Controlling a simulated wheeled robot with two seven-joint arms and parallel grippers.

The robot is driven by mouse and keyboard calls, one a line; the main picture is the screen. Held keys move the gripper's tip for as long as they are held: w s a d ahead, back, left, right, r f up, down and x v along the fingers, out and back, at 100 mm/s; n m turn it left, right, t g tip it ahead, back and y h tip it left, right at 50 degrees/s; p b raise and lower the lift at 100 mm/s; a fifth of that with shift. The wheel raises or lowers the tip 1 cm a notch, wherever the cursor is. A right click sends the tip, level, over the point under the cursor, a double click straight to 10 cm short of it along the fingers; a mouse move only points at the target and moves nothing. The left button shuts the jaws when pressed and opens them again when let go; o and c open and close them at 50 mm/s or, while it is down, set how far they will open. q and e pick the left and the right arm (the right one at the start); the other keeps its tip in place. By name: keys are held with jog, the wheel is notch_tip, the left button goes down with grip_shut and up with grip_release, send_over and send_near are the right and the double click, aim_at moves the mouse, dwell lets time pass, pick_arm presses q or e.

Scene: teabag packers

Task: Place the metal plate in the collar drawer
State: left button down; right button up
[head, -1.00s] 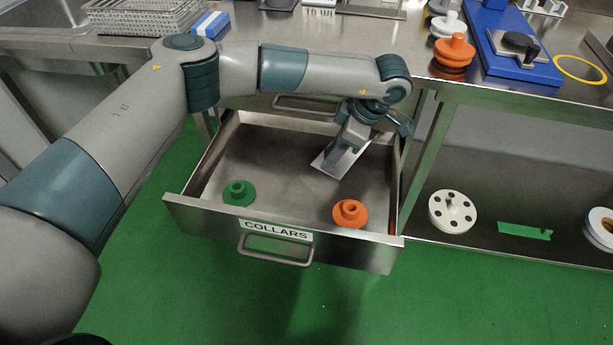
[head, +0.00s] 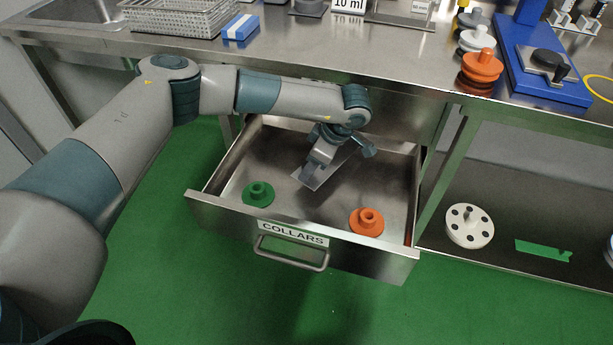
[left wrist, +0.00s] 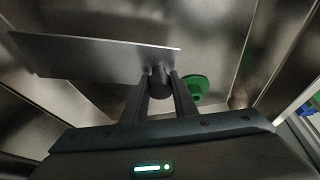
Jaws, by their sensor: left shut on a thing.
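The open collar drawer (head: 230,211) has a label reading COLLARS on its front. My left gripper (head: 309,173) points down inside the drawer, shut on the metal plate (head: 325,180). The plate is a thin grey sheet, tilted in the head view. In the left wrist view the plate (left wrist: 90,57) reaches left from a dark round knob held between the fingers (left wrist: 160,85). I cannot tell whether the plate touches the drawer floor. My right gripper is not in view.
A green collar (head: 258,194) lies at the drawer's front left and an orange collar (head: 367,222) at its front right. The floor between them is bare. The steel worktop (head: 300,45) overhangs behind. A white disc (head: 469,226) lies on the shelf at right.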

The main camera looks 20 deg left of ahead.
pick_arm(q)
jog(key=shift+w+a+f, duration=0.1)
jog(key=shift+a+f, duration=0.1)
jog(key=shift+a, duration=0.2)
jog(key=shift+f, duration=2)
jog(key=shift+f, duration=0.1)
jog(key=c, duration=1.4)
grip_release()
jog(key=shift+c, duration=0.2)
jog(key=v, duration=1.2)
